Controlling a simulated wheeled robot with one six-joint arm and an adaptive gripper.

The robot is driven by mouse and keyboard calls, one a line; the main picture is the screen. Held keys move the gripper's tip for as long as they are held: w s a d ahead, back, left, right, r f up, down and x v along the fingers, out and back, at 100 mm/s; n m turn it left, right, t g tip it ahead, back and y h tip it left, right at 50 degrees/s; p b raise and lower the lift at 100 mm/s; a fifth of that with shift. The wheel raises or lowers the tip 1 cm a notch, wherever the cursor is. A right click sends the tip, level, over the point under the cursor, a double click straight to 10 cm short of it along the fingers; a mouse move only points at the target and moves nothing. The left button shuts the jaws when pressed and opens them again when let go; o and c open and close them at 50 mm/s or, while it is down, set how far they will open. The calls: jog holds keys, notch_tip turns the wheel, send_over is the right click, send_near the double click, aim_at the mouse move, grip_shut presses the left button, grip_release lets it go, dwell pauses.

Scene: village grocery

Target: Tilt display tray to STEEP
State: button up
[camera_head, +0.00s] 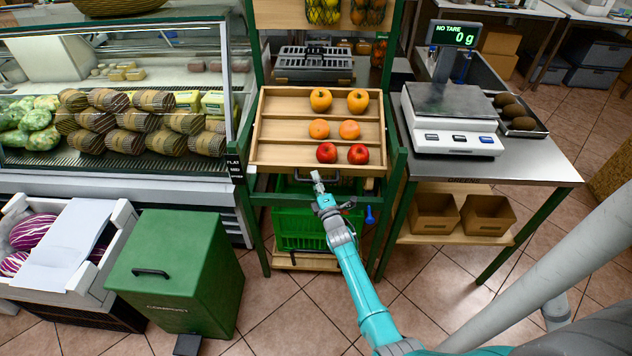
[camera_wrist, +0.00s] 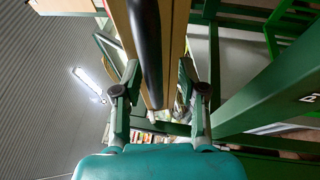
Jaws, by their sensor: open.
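The wooden display tray (camera_head: 280,131) sits in a green frame (camera_head: 259,222). It tilts toward the front and has slatted rows, with pairs of orange fruit and red fruit on its right half. A small dark sign (camera_head: 236,168) with FLAT and MID lettering is on the frame's left post; its lower line is too small to read. My gripper (camera_head: 318,178) is at the tray's lower front edge, near its middle. In the wrist view my gripper (camera_wrist: 159,80) is open, its fingers either side of a dark bar (camera_wrist: 147,45) along the tray's wood (camera_wrist: 176,40). Contact cannot be told.
A green crate (camera_head: 300,232) is below the tray, with a blue object (camera_head: 370,215) beside it. A scale (camera_head: 450,120) stands on the right table. A green compost bin (camera_head: 175,270) and a refrigerated case (camera_head: 120,165) are left. Tiled floor is free in front.

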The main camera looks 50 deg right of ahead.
jog(key=v, duration=1.2)
dwell(1.3)
jog(key=s+a+m+y, duration=0.4)
jog(key=s+a+m, duration=0.3)
jog(key=s+a, duration=1.4)
jog(key=s+a+r+m+g+y, duration=0.1)
jog(key=s+a+r+m+y, duration=0.1)
jog(key=s+r, duration=0.6)
jog(key=s+a+r+m+g+y, duration=0.2)
jog(key=s+a+r+m+y, duration=0.1)
jog(key=s+a+r, duration=0.4)
jog(key=shift+s+a+r+m, duration=0.35)
jog(key=shift+s+r+m, duration=0.05)
jog(key=shift+s+m, duration=0.45)
